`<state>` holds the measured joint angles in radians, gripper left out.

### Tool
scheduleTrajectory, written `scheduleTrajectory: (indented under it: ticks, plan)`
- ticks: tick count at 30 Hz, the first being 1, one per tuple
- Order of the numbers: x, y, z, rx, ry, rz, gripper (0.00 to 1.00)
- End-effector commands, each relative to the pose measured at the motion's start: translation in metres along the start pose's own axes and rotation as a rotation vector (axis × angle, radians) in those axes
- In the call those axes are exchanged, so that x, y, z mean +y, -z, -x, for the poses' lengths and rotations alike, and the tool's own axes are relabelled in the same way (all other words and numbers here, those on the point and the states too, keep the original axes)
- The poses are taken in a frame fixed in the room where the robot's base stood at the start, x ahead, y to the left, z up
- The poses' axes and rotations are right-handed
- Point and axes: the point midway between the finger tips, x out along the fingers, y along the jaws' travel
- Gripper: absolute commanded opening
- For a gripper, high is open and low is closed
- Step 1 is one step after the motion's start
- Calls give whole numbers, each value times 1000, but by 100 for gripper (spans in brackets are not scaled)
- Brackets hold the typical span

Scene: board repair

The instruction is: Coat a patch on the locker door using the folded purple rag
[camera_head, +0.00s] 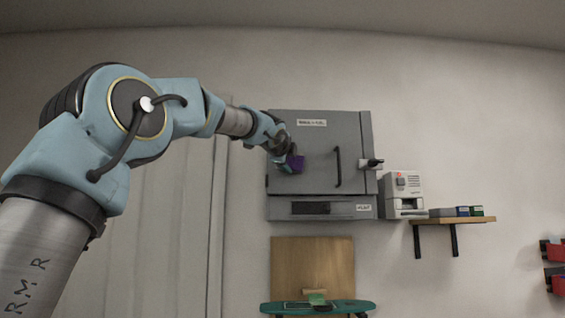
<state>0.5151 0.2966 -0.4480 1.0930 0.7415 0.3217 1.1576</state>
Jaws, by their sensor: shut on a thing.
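The grey locker door (322,135) is on a wall-mounted cabinet in the middle of the view. It looks closed, with a dark vertical handle (338,167) on its right part. My gripper (291,161) is at the left part of the door, shut on the folded purple rag (296,162). The rag shows as a small dark purple piece at the door's face. Whether it touches the door cannot be told from this view. My wrist hides part of the door's left side, and the fingertips are too small to make out. No coated patch can be made out.
A white device (404,188) stands right of the locker. A wooden shelf (455,222) with small boxes is farther right. Below the locker are a wooden board (312,262) and a teal board (345,305). Red bins (555,250) are at the right edge.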

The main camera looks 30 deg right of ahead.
Motion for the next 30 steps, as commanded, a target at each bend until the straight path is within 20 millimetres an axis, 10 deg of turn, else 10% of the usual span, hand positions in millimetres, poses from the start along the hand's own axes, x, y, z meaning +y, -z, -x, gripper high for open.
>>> scheduleTrajectory:
  ticks: [30]
  plan:
    - [-8,36,-12,-2,0,0,22]
